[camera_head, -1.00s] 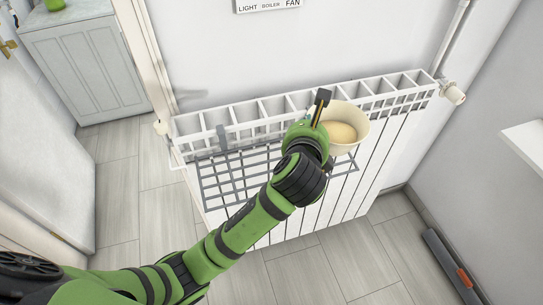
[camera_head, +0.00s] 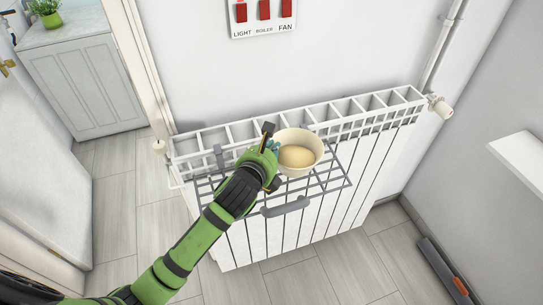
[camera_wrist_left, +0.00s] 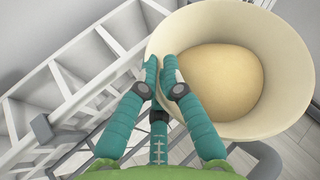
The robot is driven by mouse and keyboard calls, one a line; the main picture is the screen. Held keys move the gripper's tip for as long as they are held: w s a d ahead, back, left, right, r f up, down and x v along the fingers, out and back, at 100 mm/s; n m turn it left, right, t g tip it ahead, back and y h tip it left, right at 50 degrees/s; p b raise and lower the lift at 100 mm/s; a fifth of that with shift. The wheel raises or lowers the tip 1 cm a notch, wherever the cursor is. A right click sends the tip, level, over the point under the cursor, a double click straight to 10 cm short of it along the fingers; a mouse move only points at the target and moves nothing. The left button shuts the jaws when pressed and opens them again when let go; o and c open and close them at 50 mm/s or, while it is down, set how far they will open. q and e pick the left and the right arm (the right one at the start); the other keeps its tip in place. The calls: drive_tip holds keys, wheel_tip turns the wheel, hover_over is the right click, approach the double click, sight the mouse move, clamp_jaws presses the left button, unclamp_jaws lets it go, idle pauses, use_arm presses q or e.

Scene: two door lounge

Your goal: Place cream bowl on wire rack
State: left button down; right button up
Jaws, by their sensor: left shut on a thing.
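The cream bowl (camera_head: 318,146) holds a round tan dough-like lump (camera_head: 297,156). My left gripper (camera_head: 273,146) is shut on the bowl's left rim. In the left wrist view its teal fingers (camera_wrist_left: 160,80) pinch the rim of the bowl (camera_wrist_left: 230,24). The grey wire rack (camera_head: 336,182) hangs on the front of the white radiator, and the bowl is over its right part. I cannot tell whether the bowl touches the rack. My arm and the bowl hide part of the rack. My right gripper is not in view.
The white radiator (camera_head: 270,235) stands against the wall, with an open slatted top. A red switch panel (camera_head: 263,14) is above it. A white ledge (camera_head: 522,155) juts in at right. A cabinet with a green plant (camera_head: 46,8) stands at back left.

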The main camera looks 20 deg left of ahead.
use_arm(q)
drive_tip(key=shift+f, duration=1.8)
drive_tip(key=c, duration=1.4)
unclamp_jaws()
drive_tip(key=shift+f, duration=0.2)
drive_tip(key=shift+r, duration=0.1)
drive_tip(key=v, duration=1.2)
drive_tip(key=shift+b, duration=0.4)
